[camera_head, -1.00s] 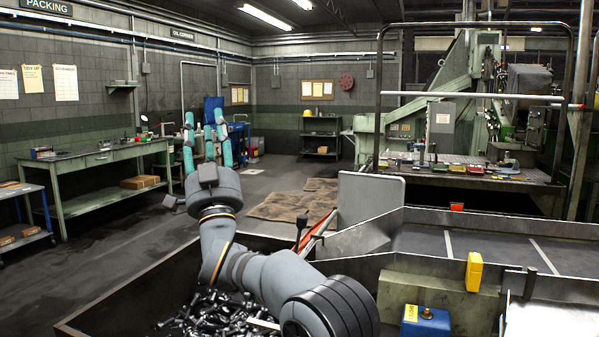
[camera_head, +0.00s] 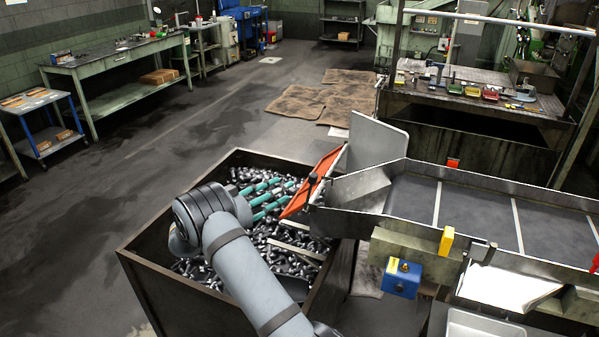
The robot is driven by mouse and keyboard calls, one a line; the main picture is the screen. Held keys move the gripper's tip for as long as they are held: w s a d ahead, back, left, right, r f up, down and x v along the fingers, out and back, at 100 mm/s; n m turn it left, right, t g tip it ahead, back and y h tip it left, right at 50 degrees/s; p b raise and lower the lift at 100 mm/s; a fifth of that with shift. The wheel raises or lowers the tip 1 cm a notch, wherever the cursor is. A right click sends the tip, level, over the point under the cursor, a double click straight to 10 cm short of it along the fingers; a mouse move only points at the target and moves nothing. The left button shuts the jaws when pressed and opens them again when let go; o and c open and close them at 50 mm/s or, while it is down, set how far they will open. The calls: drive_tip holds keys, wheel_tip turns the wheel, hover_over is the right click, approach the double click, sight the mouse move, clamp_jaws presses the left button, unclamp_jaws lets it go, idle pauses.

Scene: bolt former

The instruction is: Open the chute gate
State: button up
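The chute gate is an orange plate (camera_head: 322,176) at the left end of the chute (camera_head: 455,205). My gripper (camera_head: 286,192) has teal fingers that point right toward the gate's lower left edge. The fingers show gaps between them and nothing is seen held. They appear just short of the gate, above the bolts in the bin; I cannot tell whether a tip touches it.
A dark bin (camera_head: 180,298) full of bolts (camera_head: 290,262) lies under my arm. A grey side plate (camera_head: 377,148) rises behind the gate. A yellow block (camera_head: 446,241) and a blue box (camera_head: 401,278) sit at the chute's near side. The floor to the left is clear.

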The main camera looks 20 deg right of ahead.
sight(310, 179)
drive_tip(key=shift+g+h, duration=0.5)
drive_tip(key=shift+g, duration=0.3)
drive_tip(key=d+p, duration=0.1)
drive_tip(key=d, duration=0.2)
drive_tip(key=d+r+p, duration=0.1)
drive_tip(key=d, duration=0.2)
drive_tip(key=d+p, duration=0.2)
drive_tip(key=d, duration=0.1)
drive_tip(key=shift+s+d+r, duration=0.1)
drive_tip(key=shift+d+r, duration=0.2)
drive_tip(key=shift+d, duration=0.1)
drive_tip(key=shift+w+d+f, duration=0.15)
drive_tip(key=shift+w+d, duration=0.05)
drive_tip(key=shift+d, duration=0.4)
drive_tip(key=c, duration=0.3)
clamp_jaws()
drive_tip(key=shift+d, duration=0.1)
